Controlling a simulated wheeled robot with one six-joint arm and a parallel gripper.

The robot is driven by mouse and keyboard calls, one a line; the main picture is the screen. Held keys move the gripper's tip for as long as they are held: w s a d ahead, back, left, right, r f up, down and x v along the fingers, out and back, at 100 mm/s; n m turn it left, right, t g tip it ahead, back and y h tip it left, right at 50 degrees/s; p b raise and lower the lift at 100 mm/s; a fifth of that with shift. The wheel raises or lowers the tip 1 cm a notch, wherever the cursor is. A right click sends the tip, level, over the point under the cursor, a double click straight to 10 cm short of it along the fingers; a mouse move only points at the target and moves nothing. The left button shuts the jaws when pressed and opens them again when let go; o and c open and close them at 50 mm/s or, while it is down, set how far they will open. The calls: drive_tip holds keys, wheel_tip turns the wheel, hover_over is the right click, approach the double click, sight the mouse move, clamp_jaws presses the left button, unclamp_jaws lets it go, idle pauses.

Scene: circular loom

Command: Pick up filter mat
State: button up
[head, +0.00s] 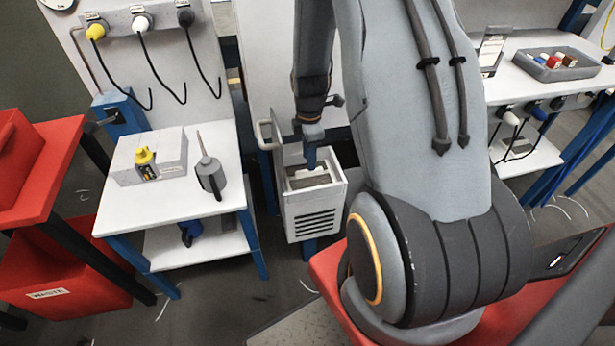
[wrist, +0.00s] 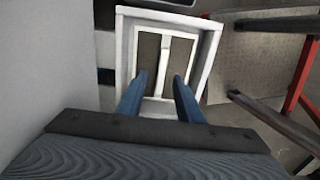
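The filter mat, a dark grey-brown panel with a pale frame and a pale middle bar, lies inside the open-topped white housing (wrist: 121,45). In the wrist view the filter mat (wrist: 181,60) fills most of the opening. In the head view the mat (head: 306,181) shows partly inside the housing (head: 314,222), which has dark slots on its front. My gripper (wrist: 160,78) points down over the mat, its two blue fingers apart on either side of the middle bar. In the head view my gripper (head: 312,160) is at the opening. I cannot tell whether the fingertips touch the mat.
A raised panel (head: 277,135) with a handle stands at the housing's left side. A white table (head: 120,207) with a grey block and an oil can (head: 211,176) is to the left. Red waste bins (head: 60,285) stand farther left.

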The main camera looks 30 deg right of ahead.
sight(309, 175)
drive_tip(key=shift+s+a+f+p, duration=0.1)
drive_tip(key=shift+f+p, duration=0.1)
drive_tip(key=shift+f, duration=1.05)
drive_tip(key=shift+s+f+p, duration=0.1)
drive_tip(key=shift+f+p, duration=0.1)
drive_tip(key=shift+f, duration=1.05)
drive_tip(key=shift+c, duration=0.5)
clamp_jaws()
